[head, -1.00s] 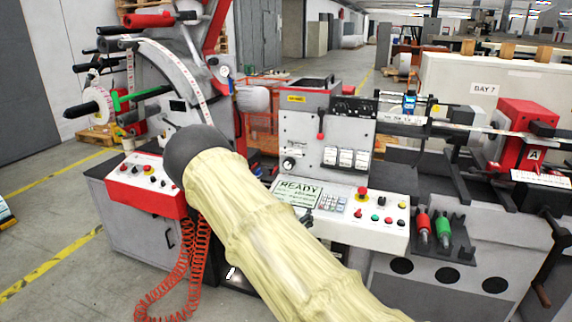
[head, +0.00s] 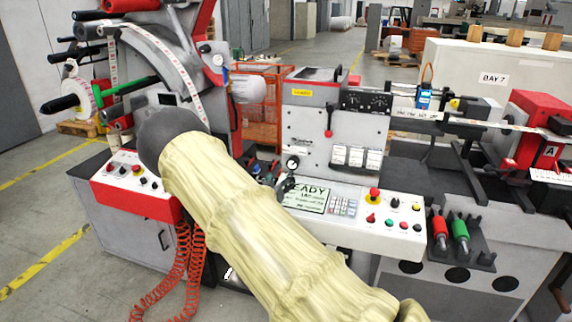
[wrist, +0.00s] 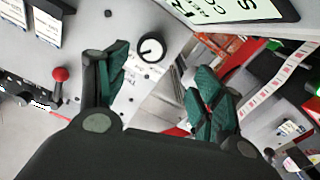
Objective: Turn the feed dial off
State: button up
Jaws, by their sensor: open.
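A round dial (head: 291,162) with a black rim and pale face sits low on the machine's grey front panel in the head view. In the wrist view the dial (wrist: 151,48) shows a white face with a dark mark, between and beyond my fingertips. I take it for the feed dial; no label on it is readable. My gripper (wrist: 162,72) is open and empty, its green-padded fingers spread on either side of the dial's line without visible contact. In the head view my gripper (head: 274,179) is small, close in front of the dial and partly hidden by my arm.
A sloped console with a READY screen (head: 308,196), keypad and buttons lies below the dial. A red-knobbed lever (wrist: 60,75) stands out from the panel nearby. A red control box (head: 135,185) with coiled hoses is at left.

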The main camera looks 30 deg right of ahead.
aim_at(292, 164)
jog(key=d, duration=0.1)
jog(key=w+d+r+p, duration=0.1)
jog(key=d, duration=0.1)
jog(key=d+p, duration=0.1)
jog(key=shift+w+d+r, duration=0.25)
jog(key=w+d, duration=0.1)
jog(key=w+d+f+p, duration=0.1)
jog(key=w, duration=0.1)
jog(key=shift+w+d, duration=0.1)
jog(key=shift+d, duration=0.2)
jog(key=shift+w+d+r+p, duration=0.15)
jog(key=shift+d+r+p, duration=0.15)
jog(key=shift+d, duration=0.2)
jog(key=shift+w+d+f, duration=0.1)
jog(key=shift+w+f, duration=0.2)
jog(key=shift+s+r, duration=0.1)
jog(key=shift+c, duration=0.4)
jog(key=c, duration=0.9)
